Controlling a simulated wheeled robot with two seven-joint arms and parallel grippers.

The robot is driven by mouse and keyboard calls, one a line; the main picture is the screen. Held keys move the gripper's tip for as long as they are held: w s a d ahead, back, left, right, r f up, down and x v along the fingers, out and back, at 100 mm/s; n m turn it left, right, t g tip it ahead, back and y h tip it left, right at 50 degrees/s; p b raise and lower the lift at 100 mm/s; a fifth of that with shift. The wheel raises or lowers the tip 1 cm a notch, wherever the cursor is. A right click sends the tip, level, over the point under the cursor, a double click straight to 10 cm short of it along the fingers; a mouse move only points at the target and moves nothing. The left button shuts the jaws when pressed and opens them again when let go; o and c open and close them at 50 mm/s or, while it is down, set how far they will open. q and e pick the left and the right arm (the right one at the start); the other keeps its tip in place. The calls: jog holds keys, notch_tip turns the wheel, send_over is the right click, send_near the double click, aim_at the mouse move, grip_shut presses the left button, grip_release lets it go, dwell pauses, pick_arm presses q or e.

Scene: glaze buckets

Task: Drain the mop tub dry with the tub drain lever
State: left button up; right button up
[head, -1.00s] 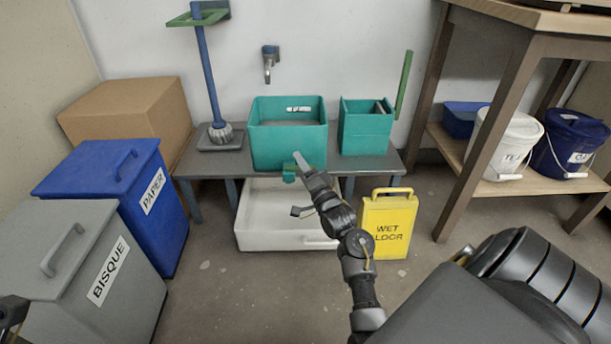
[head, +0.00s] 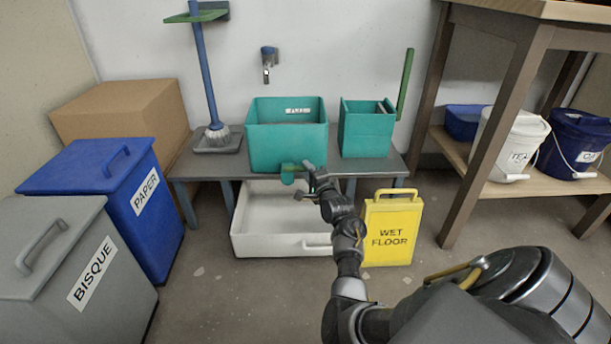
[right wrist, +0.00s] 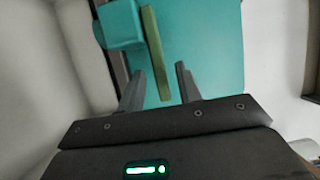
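The mop tub (head: 287,149) is a teal tub with a white label on the low grey bench. A teal drain block sticks out of its lower front (head: 289,174); it also shows in the right wrist view (right wrist: 120,24). The tub drain lever (right wrist: 154,52) is an olive-green bar beside that block in the right wrist view, its lower end reaching between the fingertips. My right gripper (head: 307,176) is at the tub's front, just right of the block. Its fingers (right wrist: 158,80) are apart, with gaps beside the lever. My left gripper is out of view.
A white basin (head: 275,243) stands on the floor beneath the drain. A yellow wet-floor sign (head: 391,229) stands right of it. A teal wringer box (head: 367,134) sits right of the tub. Paper (head: 95,170) and bisque (head: 45,235) bins stand left. A wooden table is at right.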

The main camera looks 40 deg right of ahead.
jog(key=shift+b+x, duration=0.35)
jog(key=shift+x, duration=0.85)
grip_shut()
